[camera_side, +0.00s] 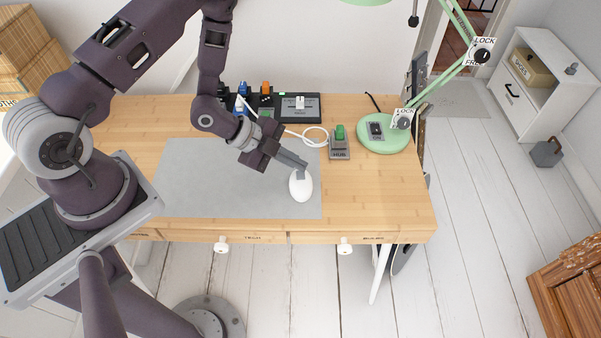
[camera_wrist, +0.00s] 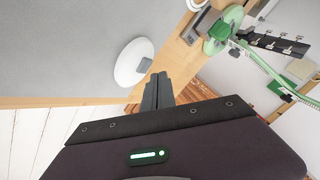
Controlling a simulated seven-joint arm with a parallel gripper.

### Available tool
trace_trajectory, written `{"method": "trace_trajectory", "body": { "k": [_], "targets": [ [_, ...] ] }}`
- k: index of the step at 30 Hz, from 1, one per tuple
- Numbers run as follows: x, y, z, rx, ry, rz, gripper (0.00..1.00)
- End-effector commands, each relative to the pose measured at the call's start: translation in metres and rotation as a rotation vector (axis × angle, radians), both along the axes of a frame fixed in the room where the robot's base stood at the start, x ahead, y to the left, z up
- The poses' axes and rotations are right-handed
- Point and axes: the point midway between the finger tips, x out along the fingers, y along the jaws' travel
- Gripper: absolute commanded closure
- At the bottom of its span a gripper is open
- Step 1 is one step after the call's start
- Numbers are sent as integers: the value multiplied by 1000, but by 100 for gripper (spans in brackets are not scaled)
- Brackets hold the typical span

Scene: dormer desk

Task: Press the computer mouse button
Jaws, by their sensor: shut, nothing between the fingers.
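The white computer mouse (camera_side: 300,188) sits on the grey desk mat (camera_side: 200,190), near its right edge. A small grey button (camera_wrist: 145,66) shows at one end of the mouse (camera_wrist: 128,64) in the wrist view. My gripper (camera_side: 304,166) is shut and empty, its fingers angled down at the mouse's far end. In the wrist view, the gripper (camera_wrist: 158,76) has its fingertips just beside the button. I cannot tell whether they touch it. The fingers partly hide the mouse's far end in the side view.
A hub with a green switch (camera_side: 339,142) stands right of the mat. A green lamp (camera_side: 383,136) stands at the desk's right end. A black panel with coloured switches (camera_side: 290,108) lies at the back, with a white cable in front. The mat's front is clear.

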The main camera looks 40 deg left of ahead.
Motion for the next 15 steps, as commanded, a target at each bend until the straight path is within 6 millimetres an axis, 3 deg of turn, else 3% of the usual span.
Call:
{"method": "trace_trajectory", "body": {
  "k": [15],
  "targets": [
    [0, 0, 47, 0, -2, 1, 100]
  ]
}}
